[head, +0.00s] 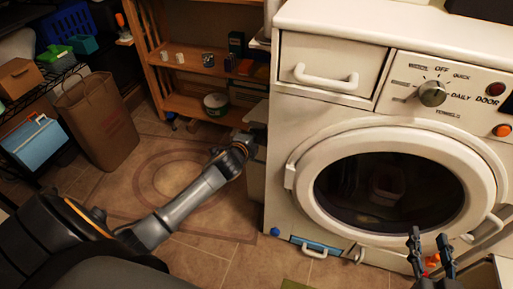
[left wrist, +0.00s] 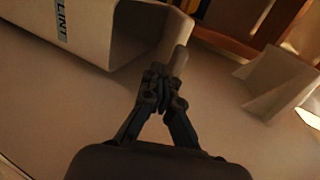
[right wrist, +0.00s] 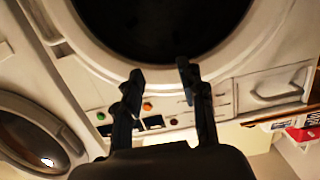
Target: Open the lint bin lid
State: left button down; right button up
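The lint bin shows in the left wrist view (left wrist: 100,30) as a pale box with a "LINT" label and a dark hollow at its end. In the head view a pale box side (head: 256,175), probably the same bin, stands against the washer's left side, partly hidden by my arm. My left gripper (head: 243,143) is there; in the left wrist view its fingers (left wrist: 165,80) are together near the bin's end. A short grey bar (left wrist: 180,60) shows at the fingertips; I cannot tell whether it is gripped. I cannot clearly make out the lid. My right gripper (right wrist: 160,72) is open and empty before the washer.
The white washer (head: 330,125) has a round door (head: 390,185) and a drawer handle (head: 320,78). A wooden shelf (head: 190,100) stands behind. A brown bag (head: 98,120) and a blue cooler (head: 35,142) are at left. The tiled floor (head: 165,180) between is clear.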

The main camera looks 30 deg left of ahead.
aim_at(254, 123)
pick_arm(q)
jog(key=shift+w+a+r+p, duration=0.1)
jog(key=shift+w+r+p, duration=0.2)
jog(key=shift+r+p, duration=0.5)
jog(key=shift+w+r, duration=0.1)
jog(key=shift+r, duration=0.2)
jog(key=shift+w+r+p, duration=0.1)
jog(key=shift+r+p, duration=0.2)
jog(key=shift+p, duration=0.25)
jog(key=shift+w+r+p, duration=0.15)
jog(key=shift+r+p, duration=0.25)
jog(key=shift+w+a+r+p, duration=0.1)
jog(key=shift+r+p, duration=0.2)
pick_arm(e)
jog(key=s+d+f+g+h, duration=0.1)
jog(key=s+d+f+g, duration=0.1)
jog(key=s+f+g, duration=0.3)
jog(key=s+d+f+g+h, duration=0.2)
jog(key=s+f+g, duration=0.4)
jog(key=s, duration=0.3)
jog(key=shift+d+f+m, duration=0.3)
jog(key=shift+d+f, duration=0.45)
jog(key=shift+f, duration=0.05)
